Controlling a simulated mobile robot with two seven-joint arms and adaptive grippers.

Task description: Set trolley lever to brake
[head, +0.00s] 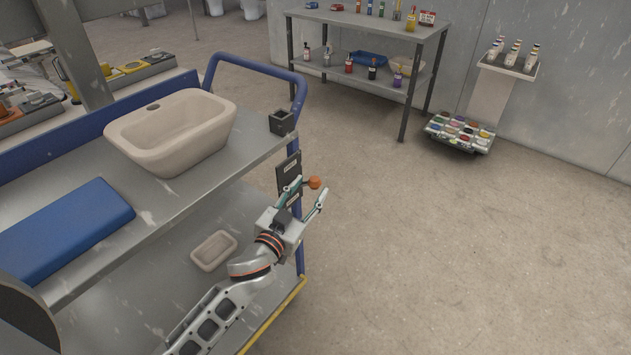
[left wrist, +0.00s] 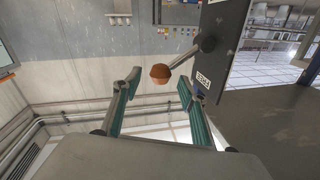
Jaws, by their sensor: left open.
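The trolley (head: 145,215) stands at the left, with a dark plate (head: 288,170) at its right end bearing small labels. A lever with an orange-brown knob (head: 314,182) sticks out from this plate. My left gripper (head: 310,191) is open at the knob, its fingers spread to either side. In the left wrist view the knob (left wrist: 159,74) lies between and just beyond the fingertips (left wrist: 158,84), with no clear contact. The lever rod (left wrist: 184,57) runs from it to a dark pivot on the plate (left wrist: 225,40). My right gripper is not in view.
The trolley carries a beige basin (head: 170,130), a blue block (head: 70,228) and a small dark cup (head: 281,122). Its blue handle (head: 250,70) rises near the plate. A shelf table (head: 370,25) with bottles stands at the back. The floor to the right is clear.

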